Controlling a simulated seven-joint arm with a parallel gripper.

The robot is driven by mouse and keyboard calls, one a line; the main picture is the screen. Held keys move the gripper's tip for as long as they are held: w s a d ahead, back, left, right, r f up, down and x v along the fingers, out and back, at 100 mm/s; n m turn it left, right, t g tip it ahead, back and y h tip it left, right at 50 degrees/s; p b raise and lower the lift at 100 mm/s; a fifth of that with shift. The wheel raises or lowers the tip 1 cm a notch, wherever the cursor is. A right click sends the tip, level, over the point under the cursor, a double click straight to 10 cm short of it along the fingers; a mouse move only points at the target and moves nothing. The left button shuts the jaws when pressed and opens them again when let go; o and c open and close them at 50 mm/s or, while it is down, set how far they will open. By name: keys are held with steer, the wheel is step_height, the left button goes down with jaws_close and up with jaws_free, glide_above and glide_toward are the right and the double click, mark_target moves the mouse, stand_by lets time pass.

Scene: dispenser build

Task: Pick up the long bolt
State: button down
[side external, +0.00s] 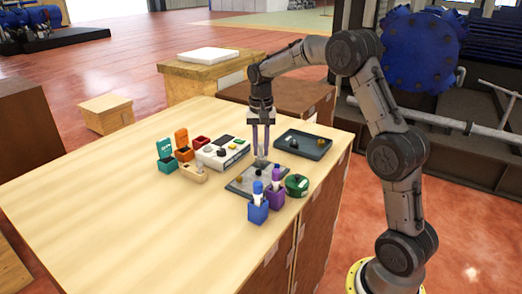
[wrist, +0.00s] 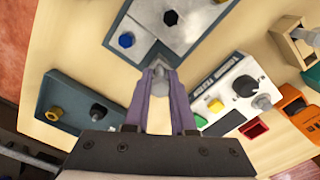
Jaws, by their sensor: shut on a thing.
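My gripper (side external: 261,152) points down over the far edge of a grey plate (side external: 236,186). In the wrist view its purple fingers (wrist: 160,75) are closed on a grey metal piece, which looks like the long bolt (wrist: 158,67). Only its end shows between the fingertips, beside the edge of the plate (wrist: 120,18). I cannot tell whether it touches the plate.
A dark tray (side external: 318,155) with small parts lies right of my gripper. A white control box (side external: 212,160), teal (side external: 164,166) and orange (side external: 183,152) boxes and a wooden holder stand left. Blue (side external: 258,212) and purple holders and a green round container (side external: 297,185) stand in front.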

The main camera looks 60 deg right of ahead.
mark_target(262, 144)
steer(key=shift+r, duration=0.15)
steer(key=shift+r, duration=0.2)
steer(key=r, duration=0.3)
steer(key=shift+s+a+r, duration=0.1)
steer(key=shift+s+r, duration=0.05)
steer(key=shift+s, duration=0.1)
steer(key=s+a+r, duration=0.5)
steer(key=s+r, duration=0.4)
steer(key=s, duration=0.3)
steer(key=shift+s, duration=0.3)
steer(key=c, duration=1.5)
jaws_free()
steer(key=shift+d, duration=0.1)
jaws_close()
